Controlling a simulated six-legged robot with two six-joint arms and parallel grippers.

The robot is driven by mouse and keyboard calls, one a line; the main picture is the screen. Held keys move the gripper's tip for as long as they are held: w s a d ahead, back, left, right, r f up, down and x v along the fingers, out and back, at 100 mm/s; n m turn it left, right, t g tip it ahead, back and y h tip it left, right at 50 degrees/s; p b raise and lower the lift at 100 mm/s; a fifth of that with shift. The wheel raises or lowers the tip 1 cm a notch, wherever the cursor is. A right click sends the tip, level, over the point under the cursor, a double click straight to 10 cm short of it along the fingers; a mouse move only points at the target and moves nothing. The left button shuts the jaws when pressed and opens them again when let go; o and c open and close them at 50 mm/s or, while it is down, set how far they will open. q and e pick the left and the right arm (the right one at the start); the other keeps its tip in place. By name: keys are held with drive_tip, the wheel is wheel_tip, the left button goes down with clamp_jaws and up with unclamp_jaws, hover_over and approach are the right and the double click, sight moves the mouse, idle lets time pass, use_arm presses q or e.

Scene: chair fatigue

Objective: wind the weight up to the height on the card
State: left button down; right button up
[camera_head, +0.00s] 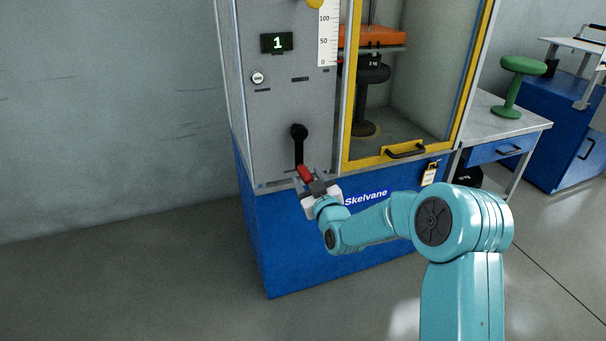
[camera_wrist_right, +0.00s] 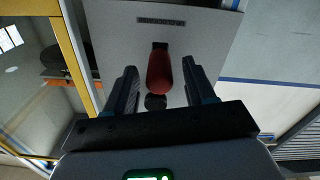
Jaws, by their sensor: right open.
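The crank (camera_head: 299,146) on the grey panel has a black hub and an arm hanging straight down. Its red handle (camera_head: 305,173) is at the lower end. My right gripper (camera_head: 309,181) is at this handle. In the right wrist view the red handle (camera_wrist_right: 159,72) lies between the two open fingers, with a visible gap on each side. The black weight (camera_head: 374,62), with white lettering, is inside the cabinet by the orange plate (camera_head: 372,37). A white scale (camera_head: 324,38) reads 0, 50 and 100, with a yellow marker (camera_head: 313,3) at the top edge. My left gripper is out of view.
The cabinet's yellow-framed door (camera_head: 386,160) looks shut, with a small tag (camera_head: 429,173) beside it. A display (camera_head: 277,43) shows 1 above a round white button (camera_head: 257,78). A table with a green stool (camera_head: 511,88) stands right. The floor at left is clear.

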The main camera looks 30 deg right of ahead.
sight(300, 172)
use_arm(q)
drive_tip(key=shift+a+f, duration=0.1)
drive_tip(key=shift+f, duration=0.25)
use_arm(e)
drive_tip(key=shift+x, duration=2.3)
clamp_jaws()
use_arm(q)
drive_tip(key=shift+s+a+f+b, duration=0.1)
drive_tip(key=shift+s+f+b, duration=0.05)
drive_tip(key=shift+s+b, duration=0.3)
use_arm(e)
drive_tip(key=shift+w+a+m, duration=0.1)
drive_tip(key=shift+a+m, duration=0.2)
drive_tip(key=shift+a, duration=0.1)
